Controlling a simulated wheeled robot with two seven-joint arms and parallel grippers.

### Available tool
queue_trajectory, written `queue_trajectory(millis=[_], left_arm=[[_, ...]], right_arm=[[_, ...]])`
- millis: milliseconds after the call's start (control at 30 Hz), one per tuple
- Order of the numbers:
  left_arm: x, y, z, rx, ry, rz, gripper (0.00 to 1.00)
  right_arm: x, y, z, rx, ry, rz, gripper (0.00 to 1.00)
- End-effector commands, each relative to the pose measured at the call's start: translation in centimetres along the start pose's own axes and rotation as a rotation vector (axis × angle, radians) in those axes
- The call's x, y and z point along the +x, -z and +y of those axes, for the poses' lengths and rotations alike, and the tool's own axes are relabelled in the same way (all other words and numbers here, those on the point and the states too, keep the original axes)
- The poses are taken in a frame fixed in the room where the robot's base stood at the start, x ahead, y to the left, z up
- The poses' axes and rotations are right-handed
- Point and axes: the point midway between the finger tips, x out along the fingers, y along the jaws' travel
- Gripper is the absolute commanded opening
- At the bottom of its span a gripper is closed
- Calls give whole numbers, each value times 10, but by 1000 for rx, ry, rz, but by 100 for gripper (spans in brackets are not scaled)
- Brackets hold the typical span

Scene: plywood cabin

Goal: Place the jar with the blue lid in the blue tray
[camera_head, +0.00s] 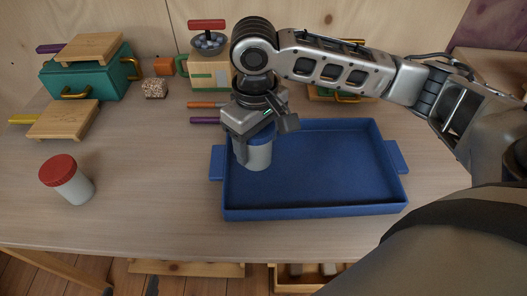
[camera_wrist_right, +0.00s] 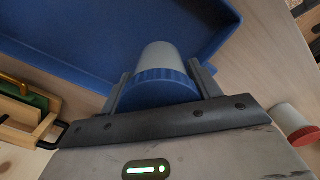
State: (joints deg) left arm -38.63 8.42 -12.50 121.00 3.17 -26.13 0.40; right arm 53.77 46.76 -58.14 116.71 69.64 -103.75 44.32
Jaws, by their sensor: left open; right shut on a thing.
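The jar with the blue lid (camera_head: 257,156) is upright in the head view, over the left end of the blue tray (camera_head: 315,211). My right gripper (camera_head: 262,137) points down from above and is shut on the jar at its blue lid. In the right wrist view, the gripper's fingers (camera_wrist_right: 160,88) stand on both sides of the blue lid (camera_wrist_right: 158,91), and the pale jar body (camera_wrist_right: 160,57) extends toward the tray (camera_wrist_right: 95,32). I cannot tell whether the jar's base touches the tray floor. My left gripper is not in view.
A red-lidded jar (camera_head: 72,182) stands on the table left of the tray. A teal box (camera_head: 98,79), wooden boards (camera_head: 64,121) and a toy scale (camera_head: 211,70) are at the back. The rest of the tray looks empty. The table between the red-lidded jar and tray is clear.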

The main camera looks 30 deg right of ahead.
Motion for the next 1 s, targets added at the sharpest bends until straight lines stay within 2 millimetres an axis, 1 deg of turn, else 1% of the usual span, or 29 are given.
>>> queue_trajectory(millis=[33,167,267,333,433,500,867,900,933,967,1000], left_arm=[[0,-1,0,-1,0,1,77],[0,0,0,-2,-1,4,77],[1,0,0,-4,-2,7,77],[1,0,0,-6,-2,10,77],[1,1,1,-11,-3,15,77],[1,2,1,-14,-3,16,77],[0,2,1,-15,-2,13,77],[0,1,1,-14,-2,12,77],[0,1,1,-14,-2,11,77],[1,1,1,-14,-2,11,77],[1,0,1,-14,-2,10,77]], right_arm=[[6,0,4,2,0,-2,33],[12,1,9,0,1,-1,33],[23,1,19,3,-2,-2,33],[35,0,16,-1,0,-3,33],[46,1,16,-1,-1,-1,33],[50,1,16,-1,0,0,33],[52,0,16,-1,0,-1,33],[53,1,16,-1,0,0,71],[53,1,16,-1,0,0,79],[53,1,16,-1,0,0,84],[53,1,16,-1,0,0,84]])
